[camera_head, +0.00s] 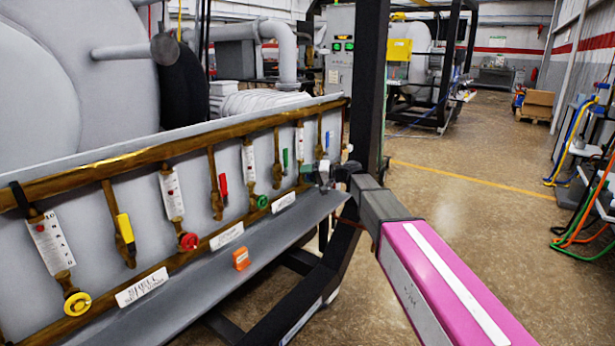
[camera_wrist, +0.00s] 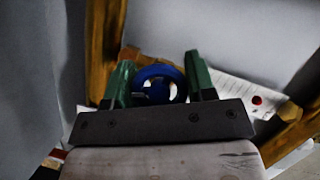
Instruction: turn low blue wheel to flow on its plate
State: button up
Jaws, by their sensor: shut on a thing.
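The low blue wheel (camera_wrist: 158,73) sits between the two green fingers of my gripper (camera_wrist: 160,66) in the wrist view. The gripper is shut on the wheel, one finger on each side. A white printed plate (camera_wrist: 235,92) with a red dot lies behind and to the right of the wheel; the dark gripper bar and right finger cover part of it, and its words are unreadable. In the head view, my gripper (camera_head: 314,174) is at the right end of the pipe panel, and it hides the wheel there.
The panel (camera_head: 90,215) carries yellow (camera_head: 77,303), red (camera_head: 188,241) and green (camera_head: 262,201) wheels, with coloured levers between them. An orange block (camera_head: 241,259) rests on the ledge below. A black post (camera_head: 368,90) stands close to my arm. Open floor lies to the right.

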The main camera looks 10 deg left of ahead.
dwell(0.3)
jog(key=o, duration=0.9)
